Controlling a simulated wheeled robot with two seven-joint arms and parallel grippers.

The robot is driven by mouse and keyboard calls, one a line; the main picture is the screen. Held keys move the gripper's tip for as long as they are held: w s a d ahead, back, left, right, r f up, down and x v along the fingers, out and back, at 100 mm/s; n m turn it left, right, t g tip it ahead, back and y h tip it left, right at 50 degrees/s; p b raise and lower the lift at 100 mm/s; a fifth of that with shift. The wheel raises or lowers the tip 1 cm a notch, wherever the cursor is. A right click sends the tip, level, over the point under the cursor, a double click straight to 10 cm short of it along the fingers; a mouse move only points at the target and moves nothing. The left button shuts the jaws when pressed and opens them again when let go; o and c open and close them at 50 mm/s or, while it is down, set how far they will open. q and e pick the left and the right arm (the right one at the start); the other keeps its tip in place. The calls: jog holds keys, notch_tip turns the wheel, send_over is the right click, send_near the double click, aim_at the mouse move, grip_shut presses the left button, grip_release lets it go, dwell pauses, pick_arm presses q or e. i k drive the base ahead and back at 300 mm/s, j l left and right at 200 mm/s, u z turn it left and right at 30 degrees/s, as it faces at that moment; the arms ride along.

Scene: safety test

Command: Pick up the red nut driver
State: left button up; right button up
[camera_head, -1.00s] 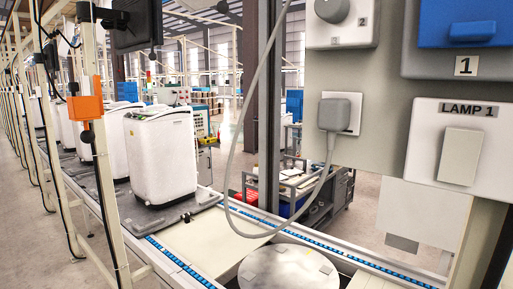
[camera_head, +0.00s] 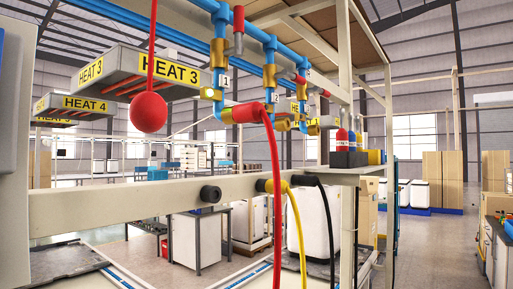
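I cannot make out a red nut driver for certain in the head view. Small upright red and blue items (camera_head: 342,139) stand in a dark holder (camera_head: 348,159) on a shelf at right of centre, but they are too small to identify. Neither of my grippers is in view.
A red ball (camera_head: 148,111) hangs on a red cord at the left. Blue pipes with yellow and red fittings (camera_head: 218,70) run across the upper middle. Red, yellow and black hoses (camera_head: 277,210) hang below a beige beam (camera_head: 130,203). Heater signs (camera_head: 170,73) hang behind.

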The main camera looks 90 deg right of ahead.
aim_at(342, 140)
jog(key=z, duration=3.3)
jog(key=u, duration=0.4)
